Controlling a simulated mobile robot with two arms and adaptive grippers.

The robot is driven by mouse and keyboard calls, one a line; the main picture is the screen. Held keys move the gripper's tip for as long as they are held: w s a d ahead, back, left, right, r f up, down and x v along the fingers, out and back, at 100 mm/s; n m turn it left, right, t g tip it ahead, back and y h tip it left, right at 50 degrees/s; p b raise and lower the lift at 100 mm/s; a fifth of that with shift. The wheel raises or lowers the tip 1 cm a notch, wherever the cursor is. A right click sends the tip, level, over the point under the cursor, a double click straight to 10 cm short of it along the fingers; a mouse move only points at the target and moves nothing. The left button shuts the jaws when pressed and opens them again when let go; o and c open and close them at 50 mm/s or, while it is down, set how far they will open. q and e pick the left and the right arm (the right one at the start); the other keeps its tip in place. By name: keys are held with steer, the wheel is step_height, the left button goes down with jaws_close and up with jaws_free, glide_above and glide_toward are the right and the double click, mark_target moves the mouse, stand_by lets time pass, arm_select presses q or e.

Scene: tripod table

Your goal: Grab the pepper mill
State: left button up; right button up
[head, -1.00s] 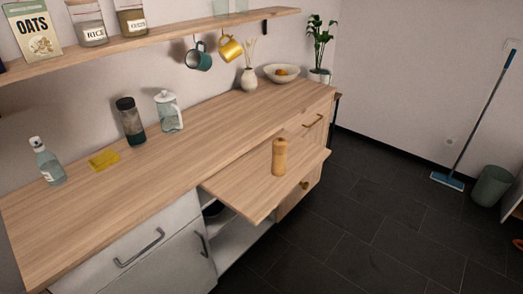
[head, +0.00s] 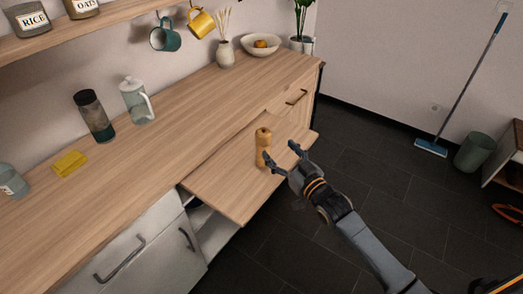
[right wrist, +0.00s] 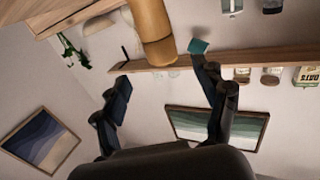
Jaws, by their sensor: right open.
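The wooden pepper mill (head: 262,147) stands upright on the pull-out board (head: 225,194) below the counter in the head view. My right gripper (head: 281,157) comes in from the lower right, open and empty, with its fingers just right of the mill. One fingertip looks close to the mill's side; I cannot tell if it touches. In the right wrist view the mill (right wrist: 153,35) enters from the top, ahead of the spread fingers of my right gripper (right wrist: 162,78). My left gripper is not in view.
Mugs hang under the shelf (head: 90,28).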

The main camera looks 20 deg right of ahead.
mark_target(268, 140)
steer(key=x, duration=0.3)
steer(key=shift+w, duration=0.35)
steer(key=shift+a+p+x, duration=0.1)
steer(key=shift+p+x, duration=0.25)
steer(key=shift+x, duration=1)
steer(key=shift+a+p+x, duration=0.15)
steer(key=shift+p+x, duration=0.15)
steer(key=shift+x, duration=1.05)
steer(key=shift+s, duration=0.1)
steer(key=shift+c, duration=0.2)
jaws_close()
